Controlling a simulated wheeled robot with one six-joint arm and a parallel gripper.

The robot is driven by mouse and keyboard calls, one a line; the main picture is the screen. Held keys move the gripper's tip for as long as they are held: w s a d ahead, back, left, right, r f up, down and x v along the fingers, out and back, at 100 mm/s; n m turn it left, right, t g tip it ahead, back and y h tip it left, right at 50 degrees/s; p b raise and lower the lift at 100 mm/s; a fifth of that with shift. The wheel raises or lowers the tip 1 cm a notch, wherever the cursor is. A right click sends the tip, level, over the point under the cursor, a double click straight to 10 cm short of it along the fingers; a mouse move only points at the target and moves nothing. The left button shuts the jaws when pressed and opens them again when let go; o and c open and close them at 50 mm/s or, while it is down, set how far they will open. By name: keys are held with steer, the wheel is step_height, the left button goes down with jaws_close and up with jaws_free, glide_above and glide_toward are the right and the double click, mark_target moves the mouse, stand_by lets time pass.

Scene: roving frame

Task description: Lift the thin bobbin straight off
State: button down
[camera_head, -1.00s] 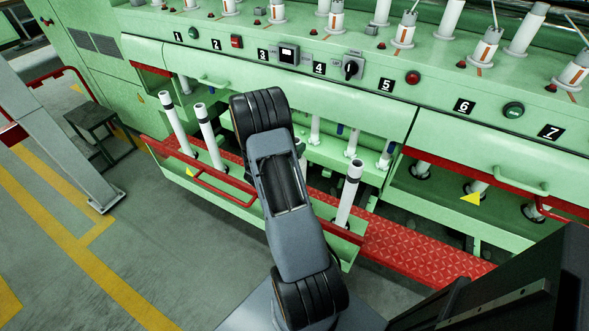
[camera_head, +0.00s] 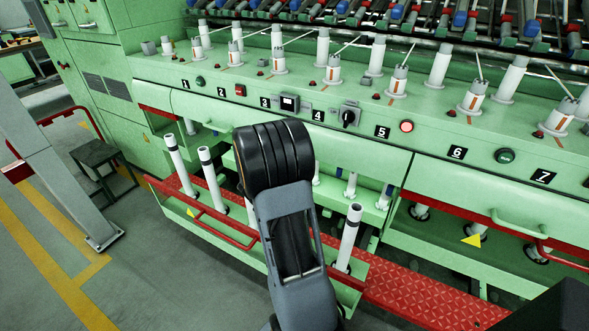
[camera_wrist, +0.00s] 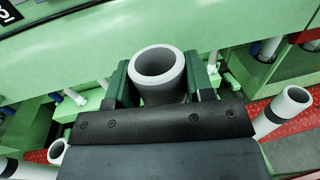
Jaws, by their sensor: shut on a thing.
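In the wrist view, my gripper (camera_wrist: 161,84) is shut on a pale grey, hollow tube, the thin bobbin (camera_wrist: 162,92). Its open round top points up towards the camera, between the two green-dark fingers. Its lower end is hidden by my gripper's body, so I cannot tell whether it is clear of its seat. In the head view my arm covers the gripper and most of what it holds. A white piece (camera_head: 251,212) shows at the arm's left edge; I cannot tell whether it is the held bobbin.
White tubes with dark bands stand in the green tray: two at left (camera_head: 175,166) (camera_head: 212,180) and one right of my arm (camera_head: 348,238). A red rail (camera_head: 222,236) runs along its front. The numbered green machine (camera_head: 290,140) stands behind. Floor at front left is clear.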

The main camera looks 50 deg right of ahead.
step_height(320, 180, up, 14)
steer(key=p, duration=0.8)
steer(key=shift+r, duration=0.15)
stand_by(0.4)
steer(key=shift+w, duration=0.1)
stand_by(0.4)
